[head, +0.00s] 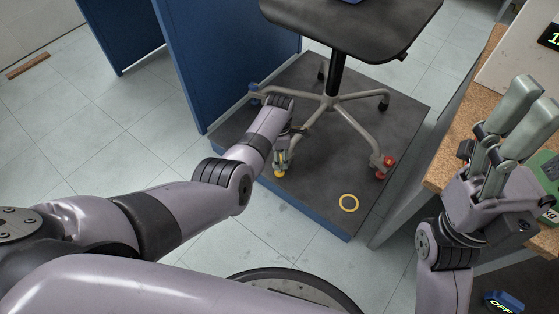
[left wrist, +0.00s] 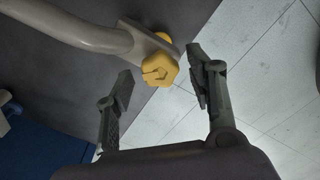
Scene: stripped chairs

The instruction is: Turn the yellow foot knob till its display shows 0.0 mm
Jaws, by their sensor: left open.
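The yellow foot knob (head: 279,172) is at the end of a chair leg near the front edge of the dark platform. In the left wrist view the lobed yellow knob (left wrist: 160,68) lies between and just beyond the fingertips. A gap shows on both sides of it. My left gripper (head: 290,149) is open above and beside the knob, partly hidden by its own arm. My right gripper (head: 511,112) is raised at the right by the workbench; its finger gap is unclear. A display (head: 551,38) at the top right is cut off; only a leading "1" shows.
The chair base (head: 330,104) also has a red knob (head: 388,162) and a blue knob (head: 254,90). A yellow ring (head: 348,203) lies on the platform (head: 315,205). Blue panels (head: 215,60) stand behind left.

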